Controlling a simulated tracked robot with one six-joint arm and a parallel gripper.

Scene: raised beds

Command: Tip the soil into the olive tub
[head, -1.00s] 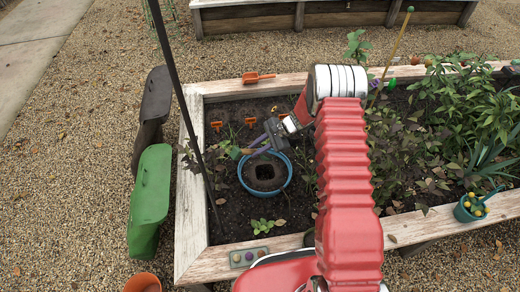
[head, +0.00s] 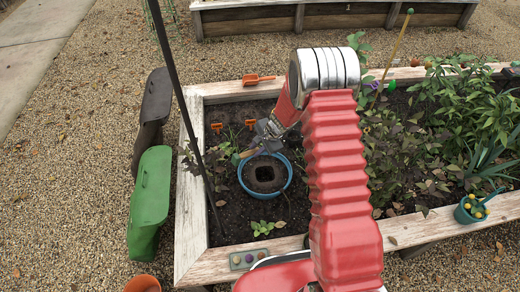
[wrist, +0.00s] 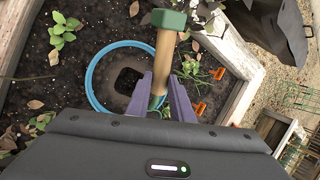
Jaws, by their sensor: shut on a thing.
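My gripper (head: 262,140) is above the upper rim of a blue round tub (head: 243,184) that sits in the raised bed. In the wrist view my gripper's purple fingers (wrist: 161,92) are shut on a tan wooden handle (wrist: 165,60) with a green block (wrist: 168,19) at its far end. A small teal piece shows between the fingers; the rest of the held tool is hidden. The blue tub (wrist: 88,86) holds dark soil (wrist: 110,90) around a dark square hollow. I cannot make out a plainly olive-coloured tub.
A green container (head: 150,200) and a dark brown one (head: 152,105) stand outside the bed's left edge. Small orange tools (head: 216,127) stand in the soil. A thin dark pole (head: 182,90) slants across the bed's left side. Dense plants (head: 440,150) fill the right side.

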